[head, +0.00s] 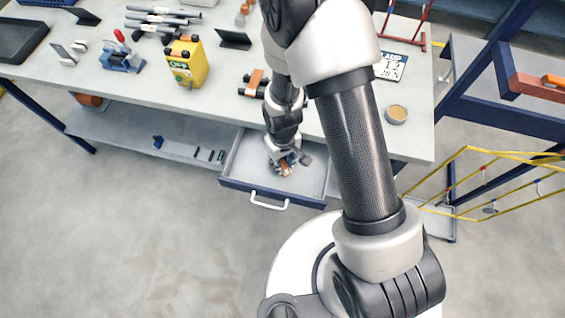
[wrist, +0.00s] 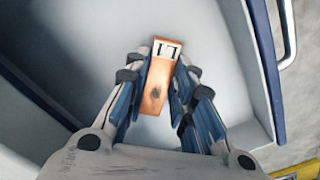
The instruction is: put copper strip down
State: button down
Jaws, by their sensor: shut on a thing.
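The copper strip (wrist: 158,85) is a flat orange-brown piece with a white label at its far end and a dark smudge near its middle. My gripper (wrist: 160,68) is shut on it, with a finger along each side. In the head view, my gripper (head: 285,163) is inside the open drawer (head: 313,173) under the bench, and the strip is mostly hidden there. The drawer floor also shows around the strip in the wrist view (wrist: 205,40). I cannot tell whether the strip touches that floor.
The drawer's blue front and white handle (head: 269,201) face the open floor. Yellow wire racks (head: 500,155) stand at the right.

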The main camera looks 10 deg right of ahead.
jog(key=shift+f, duration=0.4)
jog(key=shift+f, duration=0.2)
jog(key=c, duration=1.4)
grip_release()
jog(key=shift+o, duration=0.2)
jog(key=shift+r, duration=0.15)
notch_tip(320, 180, up, 12)
jog(key=p, duration=0.4)
jog(key=shift+r+p, duration=0.15)
jog(key=shift+p, duration=0.15)
notch_tip(320, 180, up, 7)
jog(key=t, duration=0.1)
send_over(282, 164)
jog(key=d, duration=0.2)
jog(key=s+d+r+m+t, duration=0.1)
jog(key=s+d+r+m, duration=0.15)
jog(key=r, duration=0.55)
jog(key=s+d+r+m+t, duration=0.1)
jog(key=s+d+r, duration=0.2)
jog(key=r, duration=0.6)
jog(key=s+d+r+m+t, duration=0.1)
jog(key=s+d+r, duration=0.1)
jog(key=s+r, duration=0.3)
jog(key=s, duration=0.3)
jog(key=shift+d+t, duration=0.3)
